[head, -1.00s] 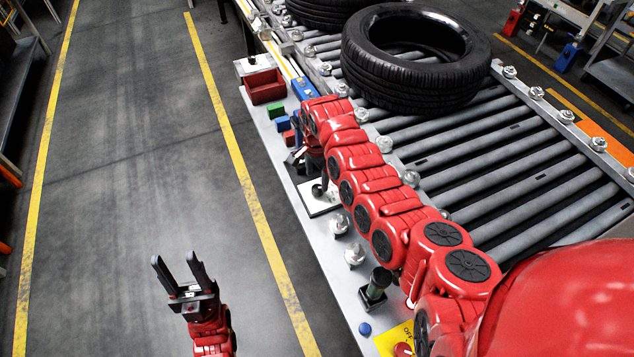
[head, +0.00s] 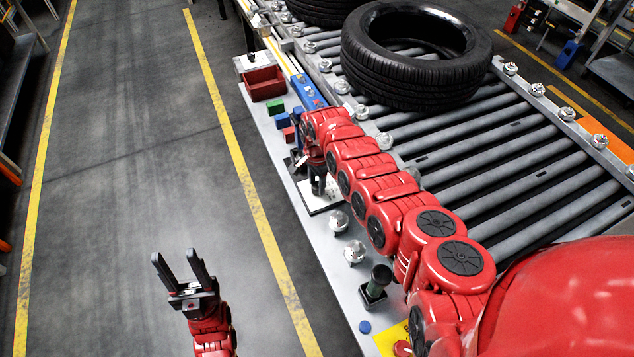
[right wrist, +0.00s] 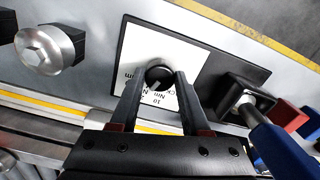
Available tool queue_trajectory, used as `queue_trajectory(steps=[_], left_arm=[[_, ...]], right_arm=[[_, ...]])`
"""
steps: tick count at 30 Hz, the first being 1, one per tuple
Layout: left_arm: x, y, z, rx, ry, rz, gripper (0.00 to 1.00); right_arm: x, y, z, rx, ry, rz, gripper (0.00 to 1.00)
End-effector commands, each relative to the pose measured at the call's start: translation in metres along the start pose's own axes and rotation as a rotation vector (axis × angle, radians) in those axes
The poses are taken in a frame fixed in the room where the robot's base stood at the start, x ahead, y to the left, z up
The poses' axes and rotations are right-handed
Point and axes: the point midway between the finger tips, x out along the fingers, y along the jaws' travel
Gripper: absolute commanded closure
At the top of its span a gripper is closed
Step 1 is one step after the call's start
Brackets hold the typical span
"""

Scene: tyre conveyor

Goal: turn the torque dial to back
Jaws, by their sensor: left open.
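The torque dial's black knob (right wrist: 159,72) sits on a white plate (right wrist: 140,48) printed with numbers and "Nm" in the right wrist view. A pale pointer mark shows on the knob's lower left side. My right gripper (right wrist: 160,86) is open, with one fingertip on each side of the knob and narrow gaps visible. Whether the tips touch it I cannot tell. In the head view the white plate (head: 325,203) lies on the conveyor's side ledge, with my right gripper (head: 318,184) over it hiding the knob. My left gripper (head: 182,268) is open and empty above the floor.
A black holder (right wrist: 240,95) with a blue-handled tool (right wrist: 285,145) stands beside the dial plate. A tyre (head: 415,60) lies on the rollers.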

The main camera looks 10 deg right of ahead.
Motion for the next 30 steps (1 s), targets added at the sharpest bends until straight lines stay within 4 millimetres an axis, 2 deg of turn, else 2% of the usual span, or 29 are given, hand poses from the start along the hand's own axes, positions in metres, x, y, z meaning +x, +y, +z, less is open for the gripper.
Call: queue_trajectory(steps=[1,6,7,19,30], left_arm=[[0.0,0.0,0.0,0.0,0.0,0.0,0.5],[0.0,0.0,0.0,0.0,0.0,0.0,0.5],[0.0,0.0,-0.0001,0.0,0.0,0.0,0.5],[-0.0004,0.0,0.0001,0.0,0.0,0.0,0.5],[-0.0017,0.0001,0.0002,0.0,0.0,0.0,0.5]], right_arm=[[0.0,0.0004,-0.0001,0.0,0.0,0.001,0.67],[0.0,0.0005,-0.0002,0.0,0.0,0.002,0.97],[0.0,0.0005,-0.0002,0.0,0.0,0.002,1.0],[0.0003,0.0006,-0.0003,-0.062,0.001,0.003,1.0],[-0.0004,-0.0008,-0.0012,-0.345,0.004,-0.001,1.0]])
